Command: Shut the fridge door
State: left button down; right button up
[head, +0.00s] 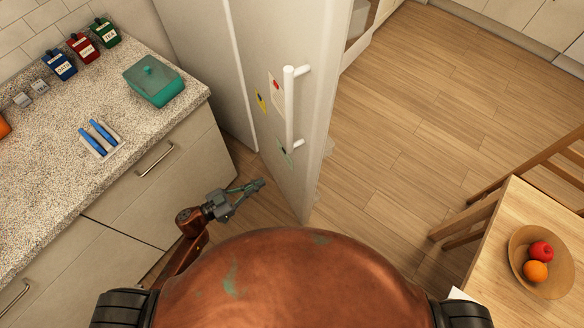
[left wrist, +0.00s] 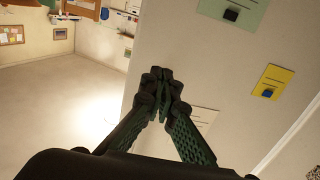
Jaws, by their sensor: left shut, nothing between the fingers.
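The white fridge door (head: 262,42) stands swung out toward me in the head view. Its outer face faces left and carries a long white upright handle (head: 289,110) and several small notes. My left gripper (head: 262,183) is shut and empty, low on the left side of the door. In the left wrist view the closed fingertips (left wrist: 160,78) show in front of the door's face (left wrist: 225,60), near its edge. I cannot tell whether they touch it. A green note and a yellow note (left wrist: 271,82) show there. My right gripper is out of view.
A granite counter (head: 60,170) with drawers lies at left, holding a teal box (head: 153,82) and several canisters. A wooden table (head: 500,250) with a fruit bowl (head: 522,275) and a chair (head: 470,222) stand at right. Wooden floor (head: 430,110) is clear beyond the door.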

aim_at(302, 163)
pick_arm(q)
jog(key=x, duration=0.4)
jog(key=b+x, duration=0.1)
jog(key=x, duration=0.4)
jog(key=s+r+x, duration=0.1)
jog(key=x, duration=0.4)
jog(key=shift+d, duration=0.5)
jog(key=shift+d, duration=0.1)
